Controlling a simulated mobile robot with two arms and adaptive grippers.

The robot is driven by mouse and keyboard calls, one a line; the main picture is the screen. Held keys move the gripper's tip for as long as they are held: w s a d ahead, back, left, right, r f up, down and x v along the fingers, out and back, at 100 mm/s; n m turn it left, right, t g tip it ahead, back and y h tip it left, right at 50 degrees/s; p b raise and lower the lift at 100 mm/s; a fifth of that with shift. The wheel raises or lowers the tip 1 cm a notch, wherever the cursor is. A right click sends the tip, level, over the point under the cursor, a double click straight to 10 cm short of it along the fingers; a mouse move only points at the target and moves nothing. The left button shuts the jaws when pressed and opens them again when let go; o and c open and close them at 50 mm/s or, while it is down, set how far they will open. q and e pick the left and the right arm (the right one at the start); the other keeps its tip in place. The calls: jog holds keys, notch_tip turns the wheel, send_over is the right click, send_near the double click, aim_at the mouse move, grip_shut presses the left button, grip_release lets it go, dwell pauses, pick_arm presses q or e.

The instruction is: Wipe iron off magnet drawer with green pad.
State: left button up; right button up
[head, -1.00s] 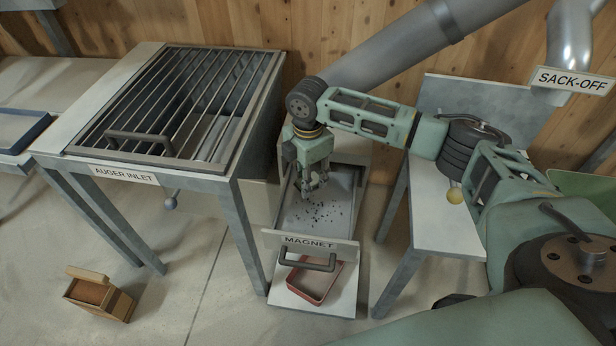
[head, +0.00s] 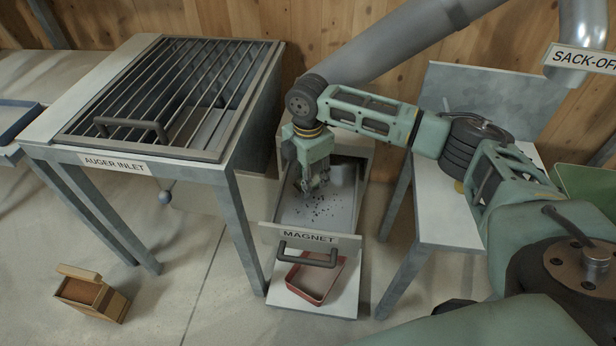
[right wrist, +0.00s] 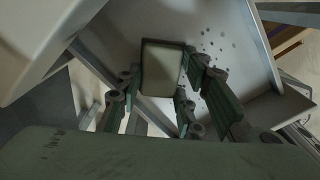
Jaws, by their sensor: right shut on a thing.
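The open magnet drawer (head: 345,240) has a black front handle and a grey tray with dark iron specks (head: 325,207) scattered on its floor. Some specks (right wrist: 208,45) also show in the right wrist view. My right gripper (head: 314,187) reaches down inside the drawer, left of most of the specks. It is shut on the pad (right wrist: 160,68), which looks like a pale grey-green block between the fingers in the right wrist view. The pad is mostly hidden in the head view, and I cannot tell whether it touches the drawer floor. My left gripper is not in view.
A red-rimmed tray (head: 318,296) lies below the drawer front. The barred auger inlet table (head: 35,133) stands left, and the sack-off table (head: 450,225) stands right. A small wooden box (head: 92,295) is on the floor at left. Floor between is clear.

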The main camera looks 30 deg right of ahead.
jog(key=shift+f, duration=1.05)
dwell(0.4)
